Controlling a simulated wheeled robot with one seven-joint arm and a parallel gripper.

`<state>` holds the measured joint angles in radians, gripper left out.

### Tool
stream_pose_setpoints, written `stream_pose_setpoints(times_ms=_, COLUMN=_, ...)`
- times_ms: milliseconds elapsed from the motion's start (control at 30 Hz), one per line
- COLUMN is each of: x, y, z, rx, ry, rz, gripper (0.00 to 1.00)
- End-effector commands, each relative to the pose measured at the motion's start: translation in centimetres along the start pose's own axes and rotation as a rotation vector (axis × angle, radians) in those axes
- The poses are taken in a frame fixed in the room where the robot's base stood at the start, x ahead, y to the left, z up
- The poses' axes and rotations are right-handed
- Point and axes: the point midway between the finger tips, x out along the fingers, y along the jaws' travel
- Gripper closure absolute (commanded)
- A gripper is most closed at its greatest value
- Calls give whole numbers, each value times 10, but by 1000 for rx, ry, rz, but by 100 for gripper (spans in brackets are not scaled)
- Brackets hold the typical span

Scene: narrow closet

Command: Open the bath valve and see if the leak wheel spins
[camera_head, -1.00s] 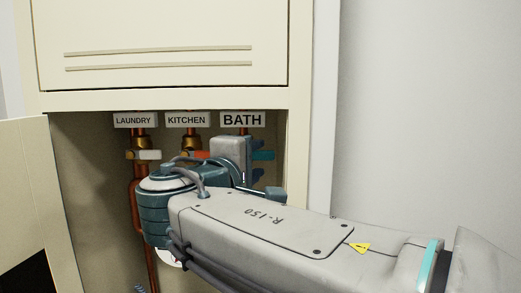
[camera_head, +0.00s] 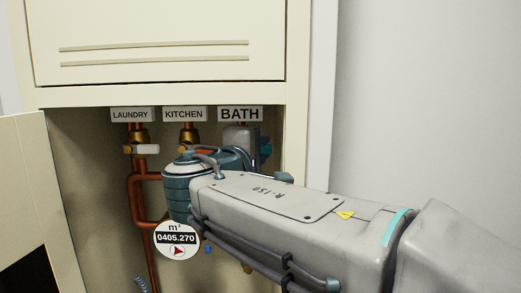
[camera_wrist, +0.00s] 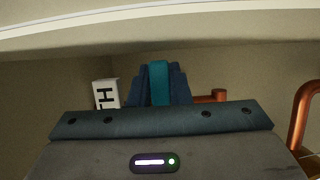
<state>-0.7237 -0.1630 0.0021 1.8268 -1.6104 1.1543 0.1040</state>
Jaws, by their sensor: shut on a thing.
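The BATH label (camera_head: 240,114) hangs at the right of the cabinet opening. My gripper is below it, mostly hidden behind my arm in the head view. In the wrist view my gripper (camera_wrist: 160,85) has its dark blue fingers shut on a teal lever, the bath valve handle (camera_wrist: 160,80). A bit of teal also shows at the gripper in the head view (camera_head: 265,150). The valve body is hidden. The round white meter face (camera_head: 177,240) reads 0405.270 m³. The red triangle on it, likely the leak wheel (camera_head: 177,251), is in clear view; one frame does not show whether it spins.
The LAUNDRY valve has a white handle (camera_head: 147,149). The KITCHEN valve (camera_head: 188,134) is partly behind my arm. Copper pipes (camera_head: 136,200) run down the left. The cabinet door (camera_head: 35,190) stands open at left; the opening's right edge (camera_head: 296,140) is close to my gripper.

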Motion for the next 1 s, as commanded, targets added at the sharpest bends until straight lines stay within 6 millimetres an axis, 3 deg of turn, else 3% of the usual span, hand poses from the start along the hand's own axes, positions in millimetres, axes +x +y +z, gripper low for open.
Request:
stream_pose_setpoints(times_ms=367, x=0, y=-11, z=0, rx=136, ry=-2, rz=-54, gripper=100)
stream_pose_setpoints(times_ms=1000, x=-3, y=-31, z=-9, rx=681, ry=-2, rz=-280, gripper=100)
